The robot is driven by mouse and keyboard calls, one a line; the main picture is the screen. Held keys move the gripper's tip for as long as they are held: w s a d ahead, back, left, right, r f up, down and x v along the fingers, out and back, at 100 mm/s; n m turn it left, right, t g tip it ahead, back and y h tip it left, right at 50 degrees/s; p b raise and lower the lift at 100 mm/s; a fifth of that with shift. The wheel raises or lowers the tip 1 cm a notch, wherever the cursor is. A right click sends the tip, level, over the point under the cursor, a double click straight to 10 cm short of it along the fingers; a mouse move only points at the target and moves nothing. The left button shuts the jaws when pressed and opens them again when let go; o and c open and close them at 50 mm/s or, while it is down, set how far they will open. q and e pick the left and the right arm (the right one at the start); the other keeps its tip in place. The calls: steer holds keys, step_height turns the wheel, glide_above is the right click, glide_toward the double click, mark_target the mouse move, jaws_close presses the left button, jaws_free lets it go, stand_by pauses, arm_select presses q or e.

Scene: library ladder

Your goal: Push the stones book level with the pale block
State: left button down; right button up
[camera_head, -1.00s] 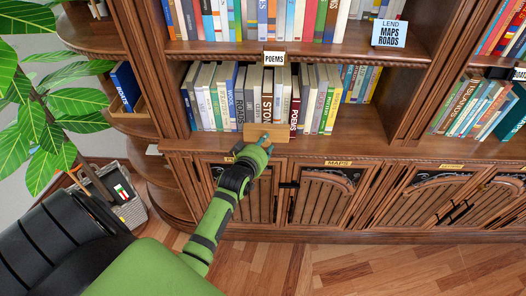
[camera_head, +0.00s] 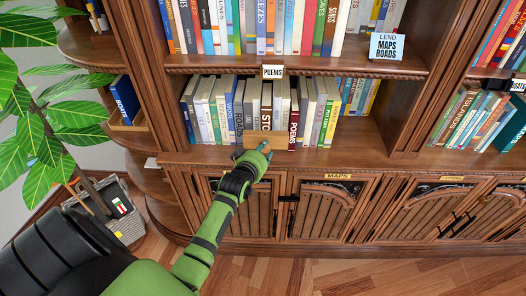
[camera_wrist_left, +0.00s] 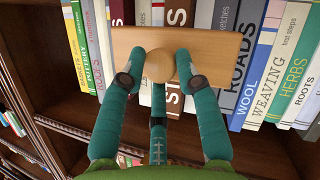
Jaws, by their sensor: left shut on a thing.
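The stones book (camera_head: 266,112), with a brown spine and white letters, stands upright in the middle shelf's row. It also shows in the wrist view (camera_wrist_left: 180,13), partly covered by the block. The pale block (camera_head: 281,139) is a flat wooden piece with a round knob; it lies across the lower spines of the stones book and its neighbours. In the wrist view the block (camera_wrist_left: 222,48) is wider than the stones book. My left gripper (camera_wrist_left: 160,65) is shut on its knob. I cannot tell whether the block touches the spines. My right gripper is not in view.
The Poems book (camera_head: 293,122) and the Roads book (camera_wrist_left: 241,62) stand near the stones book on either side. A Poems label (camera_head: 273,71) hangs on the shelf edge above. The shelf board (camera_head: 345,150) is bare to the right. A leafy plant (camera_head: 50,120) stands at left.

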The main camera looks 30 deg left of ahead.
arm_select(q)
steer(key=shift+w+a+b, duration=0.3)
steer(key=shift+w+a, duration=0.05)
steer(key=shift+w, duration=0.25)
steer(key=shift+w+a+b, duration=0.35)
steer(key=shift+w, duration=0.25)
steer(key=shift+w+a+b, duration=0.3)
steer(key=shift+w+a, duration=0.05)
steer(key=shift+w, duration=0.2)
stand_by(0.3)
steer(key=shift+s+d+r+p, duration=0.1)
steer(key=shift+s+d+p, duration=0.25)
steer(key=shift+p, duration=0.3)
steer(key=shift+s+d+p, duration=0.3)
steer(key=shift+s+p, duration=0.25)
steer(key=shift+s, duration=0.15)
steer(key=shift+s+d+p, duration=0.6)
steer(key=shift+s+p, duration=0.15)
steer(key=shift+s, duration=0.25)
steer(key=shift+s+d+p, duration=0.6)
steer(key=shift+s+p, duration=0.1)
steer(key=shift+s, duration=0.25)
